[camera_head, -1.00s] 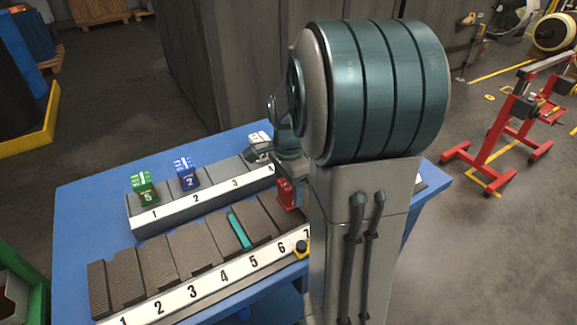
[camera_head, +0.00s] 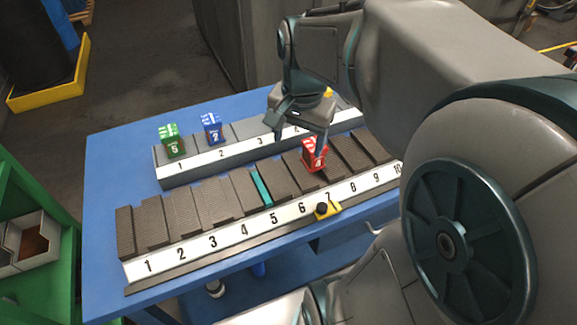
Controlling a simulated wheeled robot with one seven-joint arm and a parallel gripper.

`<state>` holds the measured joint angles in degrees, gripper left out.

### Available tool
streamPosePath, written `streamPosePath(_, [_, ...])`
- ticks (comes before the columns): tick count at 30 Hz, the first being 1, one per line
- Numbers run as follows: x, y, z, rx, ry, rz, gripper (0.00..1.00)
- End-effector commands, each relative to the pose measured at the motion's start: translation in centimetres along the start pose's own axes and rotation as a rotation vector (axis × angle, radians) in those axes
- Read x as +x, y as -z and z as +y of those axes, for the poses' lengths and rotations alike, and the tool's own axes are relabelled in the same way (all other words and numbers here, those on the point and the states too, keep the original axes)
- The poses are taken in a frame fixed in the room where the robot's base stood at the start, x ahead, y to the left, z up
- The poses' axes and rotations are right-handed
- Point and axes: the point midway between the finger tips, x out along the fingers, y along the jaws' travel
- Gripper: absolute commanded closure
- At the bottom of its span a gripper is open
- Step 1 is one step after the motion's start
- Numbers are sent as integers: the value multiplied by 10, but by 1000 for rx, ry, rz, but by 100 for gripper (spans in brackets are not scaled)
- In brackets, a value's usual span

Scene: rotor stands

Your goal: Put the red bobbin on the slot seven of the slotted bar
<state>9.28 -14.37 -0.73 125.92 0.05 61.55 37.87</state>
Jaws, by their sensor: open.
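The red bobbin (camera_head: 314,154), marked 4, stands on the front slotted bar (camera_head: 190,248), which has a white label strip numbered 1 to 10. It appears to be at slot seven, in line with the label 7, though its base is partly hard to see. My gripper (camera_head: 300,136) is open at the far side of the bobbin. One finger comes down close behind the bobbin's top and the other is apart to the left. I cannot tell whether the near finger touches it.
A second, rear bar (camera_head: 158,175) holds a green bobbin (camera_head: 172,141) and a blue bobbin (camera_head: 211,128). A teal strip (camera_head: 262,188) lies on the front bar near slot five. A yellow piece with a black knob (camera_head: 327,209) is at the front edge below 7. The blue table (camera_head: 105,200) is clear at left.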

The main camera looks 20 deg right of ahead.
Motion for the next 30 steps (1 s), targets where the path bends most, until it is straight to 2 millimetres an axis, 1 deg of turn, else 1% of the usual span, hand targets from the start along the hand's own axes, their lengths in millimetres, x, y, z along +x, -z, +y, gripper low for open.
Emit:
streamPosePath(1, [2, -20, 2, -138, 19, 19, 31])
streamPosePath(3, [6, -40, 6, -322, 39, 44, 31])
streamPosePath(6, [14, -64, 11, -546, 60, 80, 31])
streamPosePath(9, [20, -80, 16, -707, 71, 107, 31])
streamPosePath(12, [24, -89, 19, -800, 76, 123, 31])
streamPosePath(16, [26, -92, 20, -841, 78, 129, 31])
streamPosePath(30, [26, -92, 20, -839, 77, 128, 31])
